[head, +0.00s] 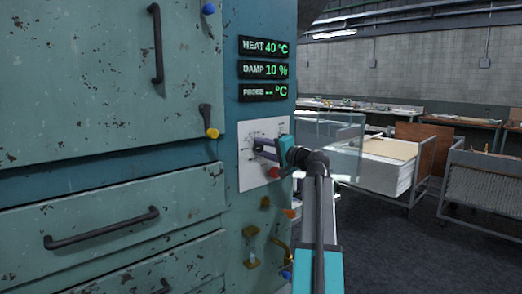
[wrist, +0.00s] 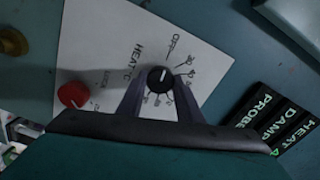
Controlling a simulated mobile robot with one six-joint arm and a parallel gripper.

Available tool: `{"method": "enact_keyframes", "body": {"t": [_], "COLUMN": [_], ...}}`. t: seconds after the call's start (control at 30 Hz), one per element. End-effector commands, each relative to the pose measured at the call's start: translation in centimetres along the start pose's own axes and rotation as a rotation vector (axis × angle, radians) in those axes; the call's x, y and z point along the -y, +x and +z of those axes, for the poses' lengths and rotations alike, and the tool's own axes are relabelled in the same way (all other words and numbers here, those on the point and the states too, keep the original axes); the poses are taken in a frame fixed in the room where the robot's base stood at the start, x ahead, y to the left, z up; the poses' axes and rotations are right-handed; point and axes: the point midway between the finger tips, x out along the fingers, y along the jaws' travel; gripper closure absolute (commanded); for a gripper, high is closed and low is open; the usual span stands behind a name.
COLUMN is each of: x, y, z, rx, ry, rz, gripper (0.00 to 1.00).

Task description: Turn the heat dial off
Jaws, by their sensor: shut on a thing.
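The heat dial (wrist: 160,78) is a small black round knob with a white pointer line, on a white panel (wrist: 105,50) marked HEAT °C. In the wrist view the pointer is toward the top of the picture, and the OFF mark is above the knob and slightly right. My gripper (head: 260,148) reaches the panel (head: 252,178) from the right in the head view. Its two dark fingers are shut on the dial, one on each side. In the head view the dial is hidden behind the fingers. The heat display (head: 265,47) reads 40 °C.
A red knob (wrist: 72,94) sits on the same panel beside the dial. The damp display (head: 264,70) reads 10 %. Below the panel are an orange knob (head: 265,202) and brass fittings (head: 251,250). A glass pane (head: 335,140) stands right of my gripper.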

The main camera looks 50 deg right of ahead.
Motion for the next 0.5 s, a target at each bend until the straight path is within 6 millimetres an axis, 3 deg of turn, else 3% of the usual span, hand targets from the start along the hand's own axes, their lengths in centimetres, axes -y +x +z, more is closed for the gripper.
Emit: {"method": "enact_keyframes", "body": {"t": [0.07, 0.1, 0.2, 0.5], "x": [0.07, 0.07, 0.07, 0.03], "y": [0.03, 0.03, 0.03, -0.03], "z": [-0.08, -0.09, -0.08, -0.03], "rx": [-0.002, -0.002, -0.002, -0.001], "ry": [-0.003, -0.003, -0.002, 0.0], "rz": [-0.001, -0.001, -0.001, 0.0], "gripper": [0.9, 0.63, 0.49, 0.49]}}
